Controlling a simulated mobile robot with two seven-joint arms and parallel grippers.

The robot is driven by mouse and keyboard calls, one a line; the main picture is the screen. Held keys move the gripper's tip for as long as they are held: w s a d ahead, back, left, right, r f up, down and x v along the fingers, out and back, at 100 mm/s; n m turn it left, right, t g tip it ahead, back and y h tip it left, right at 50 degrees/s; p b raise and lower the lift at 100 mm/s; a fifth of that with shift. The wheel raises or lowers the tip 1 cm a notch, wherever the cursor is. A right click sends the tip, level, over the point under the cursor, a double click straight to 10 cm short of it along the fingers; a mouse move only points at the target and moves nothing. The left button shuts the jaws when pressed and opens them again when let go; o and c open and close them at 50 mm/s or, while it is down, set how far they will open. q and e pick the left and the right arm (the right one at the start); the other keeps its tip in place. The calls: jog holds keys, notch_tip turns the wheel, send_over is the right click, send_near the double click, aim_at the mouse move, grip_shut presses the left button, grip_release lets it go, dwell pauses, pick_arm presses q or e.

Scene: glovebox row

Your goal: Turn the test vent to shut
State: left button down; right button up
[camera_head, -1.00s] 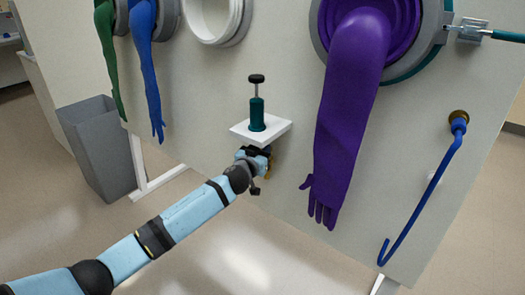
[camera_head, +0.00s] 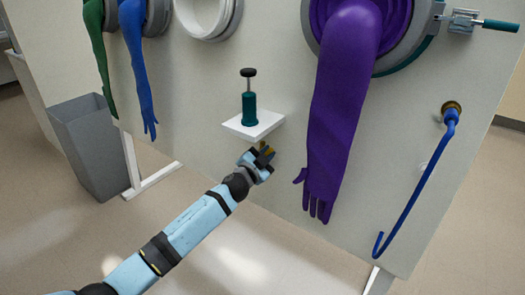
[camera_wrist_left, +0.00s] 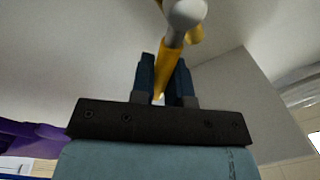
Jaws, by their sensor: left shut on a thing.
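The test vent appears to be the yellow lever with a grey rounded hub, below the small white shelf on the panel. In the head view only a small yellow part (camera_head: 267,151) shows beside the fingers. In the left wrist view the yellow lever (camera_wrist_left: 171,65) runs down between the two dark fingers, and its grey hub (camera_wrist_left: 186,12) is above them. My left gripper (camera_head: 263,153) is shut on the yellow lever, and it also shows in the left wrist view (camera_wrist_left: 163,80). The fingers hide part of the lever. My right gripper is not in view.
The white shelf (camera_head: 240,128) with a teal plunger device (camera_head: 249,106) is just above my left gripper. A purple glove (camera_head: 343,110) hangs close to its right. A blue hooked rod (camera_head: 412,195) is farther right. A grey bin (camera_head: 95,150) stands at left.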

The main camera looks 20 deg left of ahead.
pick_arm(q)
jog(key=shift+s+d+f+m+g+h, duration=0.3)
jog(key=shift+f+m+h, duration=0.4)
jog(key=shift+m, duration=1.3)
jog(key=shift+s+d+f+m+g+h, duration=0.15)
jog(key=shift+d+f+m+g+h, duration=0.2)
jog(key=shift+f+m, duration=1.15)
jog(key=shift+s+d+f+m+g+h, duration=0.25)
jog(key=shift+m+h, duration=0.4)
jog(key=shift+m, duration=1.85)
jog(key=shift+f, duration=0.1)
jog(key=c, duration=1.1)
grip_release()
jog(key=shift+s, duration=0.1)
